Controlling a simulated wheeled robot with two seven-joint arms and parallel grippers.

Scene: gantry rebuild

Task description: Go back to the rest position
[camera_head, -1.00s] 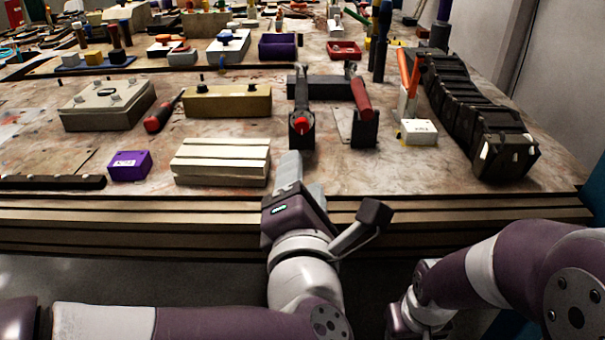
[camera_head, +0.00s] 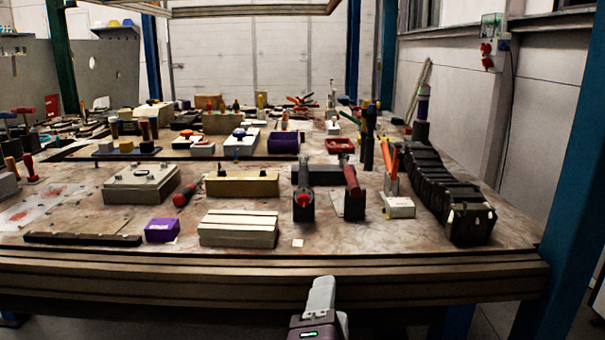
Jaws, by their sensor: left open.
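My left gripper (camera_head: 323,297) shows at the bottom middle, in front of the table's front edge and below the tabletop. Its grey fingers point up towards the table, and no object shows in them. It is open, though the gap between the fingers is hard to see from here. The rest of my left arm is out of the frame. My right gripper and arm are not in view.
The workbench (camera_head: 270,262) spans the view. Near its front lie a cream grooved block (camera_head: 239,229), a purple box (camera_head: 162,230) and a black segmented chain (camera_head: 440,190). A blue post (camera_head: 570,170) stands at right. Floor in front is free.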

